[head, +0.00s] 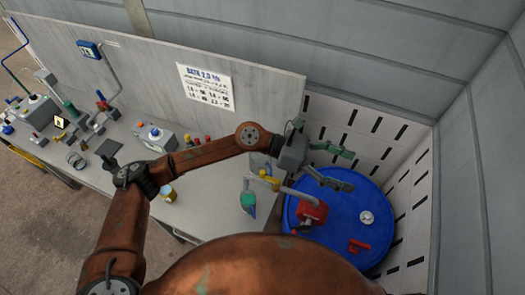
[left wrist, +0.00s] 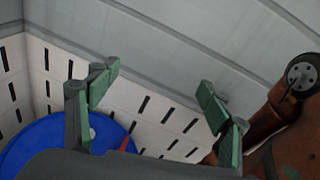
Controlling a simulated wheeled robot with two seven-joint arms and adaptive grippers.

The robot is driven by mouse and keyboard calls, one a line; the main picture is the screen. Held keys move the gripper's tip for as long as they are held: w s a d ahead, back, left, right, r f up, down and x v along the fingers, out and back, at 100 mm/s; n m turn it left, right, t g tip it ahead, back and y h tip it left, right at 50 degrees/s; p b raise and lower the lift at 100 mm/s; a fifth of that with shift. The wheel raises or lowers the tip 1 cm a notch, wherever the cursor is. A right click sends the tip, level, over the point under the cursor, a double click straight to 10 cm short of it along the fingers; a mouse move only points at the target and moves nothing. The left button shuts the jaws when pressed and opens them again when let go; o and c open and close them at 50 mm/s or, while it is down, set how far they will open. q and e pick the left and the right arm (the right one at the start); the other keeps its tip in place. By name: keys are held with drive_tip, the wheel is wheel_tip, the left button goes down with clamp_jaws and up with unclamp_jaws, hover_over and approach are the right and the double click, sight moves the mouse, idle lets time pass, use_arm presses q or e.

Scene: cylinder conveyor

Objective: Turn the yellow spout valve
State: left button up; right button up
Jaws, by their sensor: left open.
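The yellow spout valve (head: 270,181) is at the end of a grey pipe that runs from a red pump (head: 312,213) on the blue drum (head: 330,240). A teal vessel (head: 248,203) is just below and left of the valve. My left gripper (head: 347,171) is open and empty, above the drum's far side and to the right of the valve, apart from it. In the left wrist view its two green fingers (left wrist: 157,97) are spread wide with nothing between them. The valve does not show in that view. My right gripper is in neither view.
A workbench (head: 205,205) with several fittings and a yellow cup (head: 168,193) is to the left. A slotted white wall (head: 350,130) stands close behind the drum. A red handle (head: 358,247) and a white cap (head: 367,218) are on the drum lid.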

use_arm(q)
drive_tip(key=a+f+m+y, duration=0.4)
drive_tip(key=f+m+y, duration=0.1)
drive_tip(key=f+y, duration=0.1)
drive_tip(key=m+t+y+p, duration=0.2)
drive_tip(key=m+t+y, duration=0.25)
drive_tip(key=y, duration=0.45)
hover_over(263, 172)
drive_tip(key=f, duration=0.2)
drive_tip(key=shift+a+f+b, duration=0.1)
drive_tip(key=shift+f+b, duration=0.6)
wheel_tip(263, 172, down, 8)
drive_tip(key=b, duration=0.4)
drive_tip(key=shift+r+b, duration=0.1)
drive_tip(key=shift+b, duration=0.25)
drive_tip(key=shift+f+b, duration=0.55)
drive_tip(key=shift+f, duration=0.1)
drive_tip(key=shift+c, duration=0.5)
